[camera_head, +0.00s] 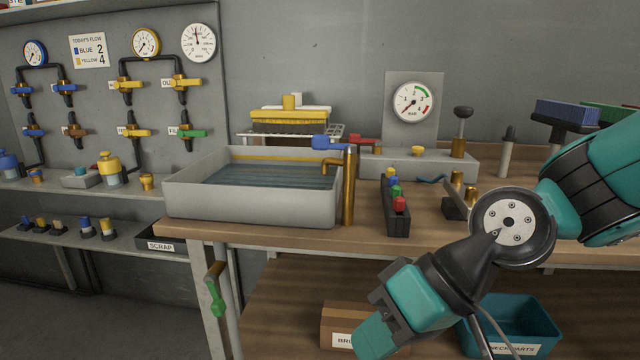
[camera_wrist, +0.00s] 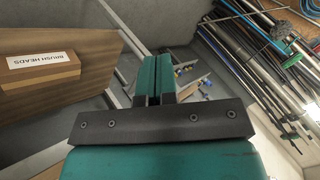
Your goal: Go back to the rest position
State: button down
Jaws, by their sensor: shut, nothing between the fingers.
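My gripper (camera_wrist: 153,72) shows in the wrist view with its two teal fingers pressed together and nothing between them. In the head view my teal and black arm reaches in from the right and bends down in front of the workbench (camera_head: 270,236). There the gripper (camera_head: 374,338) hangs at the bottom, in front of a brown cardboard box (camera_head: 340,318) and below the bench top. It covers part of that box.
A grey water basin (camera_head: 250,208) and brass tap (camera_head: 348,185) stand on the bench. A black rack (camera_head: 397,222) holds coloured pieces beside them. A blue parts bin (camera_head: 525,318) sits close to my wrist. Gauges and valves line the left wall panel. Open floor lies at lower left.

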jog(key=s+d+r+h, duration=0.2)
jog(key=s+d+h, duration=0.3)
jog(key=d, duration=0.4)
notch_tip(320, 180, up, 22)
jog(key=s+p, duration=0.1)
jog(key=p, duration=2.1)
jog(key=shift+s+y, duration=0.35)
jog(key=shift+y, duration=0.05)
jog(key=shift+n, duration=0.3)
